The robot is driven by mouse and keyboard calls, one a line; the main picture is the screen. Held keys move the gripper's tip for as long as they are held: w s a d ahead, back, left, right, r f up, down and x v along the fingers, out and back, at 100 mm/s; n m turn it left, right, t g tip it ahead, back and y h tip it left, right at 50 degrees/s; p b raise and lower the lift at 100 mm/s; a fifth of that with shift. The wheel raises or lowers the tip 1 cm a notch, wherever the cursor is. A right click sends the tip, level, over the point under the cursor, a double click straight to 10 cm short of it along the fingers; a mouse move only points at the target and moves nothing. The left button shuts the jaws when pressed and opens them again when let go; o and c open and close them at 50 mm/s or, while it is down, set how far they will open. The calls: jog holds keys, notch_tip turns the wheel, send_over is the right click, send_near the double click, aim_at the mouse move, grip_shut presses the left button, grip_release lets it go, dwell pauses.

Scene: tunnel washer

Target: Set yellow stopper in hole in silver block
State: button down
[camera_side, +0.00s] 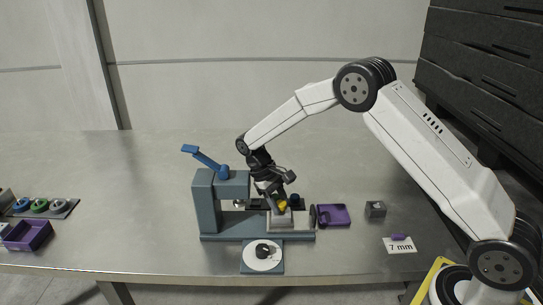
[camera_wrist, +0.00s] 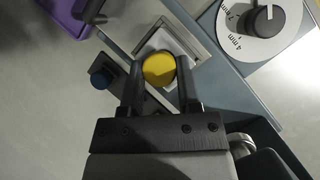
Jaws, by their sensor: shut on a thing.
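The yellow stopper (camera_side: 282,205) is between the fingers of my gripper (camera_side: 276,201), low over the right part of a blue-grey machine. In the wrist view the round yellow top of the stopper (camera_wrist: 158,69) sits between both fingertips, and my gripper is shut on it. A pale silver block (camera_side: 289,222) is in the machine directly below; it also shows in the wrist view (camera_wrist: 196,47), partly covered by the stopper and fingers. Its hole is hidden, and I cannot tell whether the stopper is in it or above it.
The blue-grey machine (camera_side: 207,207) has a blue lever (camera_side: 203,157) on top and a white dial (camera_side: 262,257) in front. A blue knob (camera_wrist: 101,78) is close beside my gripper. A purple part (camera_side: 332,214), grey cube (camera_side: 376,209) and "7 mm" card (camera_side: 399,245) are to the right.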

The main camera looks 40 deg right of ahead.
jog(key=shift+s+a+f, duration=0.3)
jog(key=shift+a+f, duration=0.05)
jog(key=shift+f, duration=0.35)
grip_release()
jog(key=shift+r, duration=0.15)
dwell(0.3)
jog(key=shift+w+r, duration=0.2)
jog(key=shift+r, duration=1.05)
jog(key=shift+d+r, duration=0.15)
jog(key=shift+r, duration=2.35)
jog(key=shift+s, duration=0.1)
jog(key=shift+s+r+t, duration=0.15)
jog(key=shift+s+t, duration=0.35)
jog(key=shift+s, duration=0.3)
jog(key=s+a+t+y, duration=0.1)
jog(key=s+t, duration=0.5)
jog(key=s, duration=1)
jog(key=shift+f+m+t+y, duration=0.3)
jog(key=shift+f+t, duration=0.1)
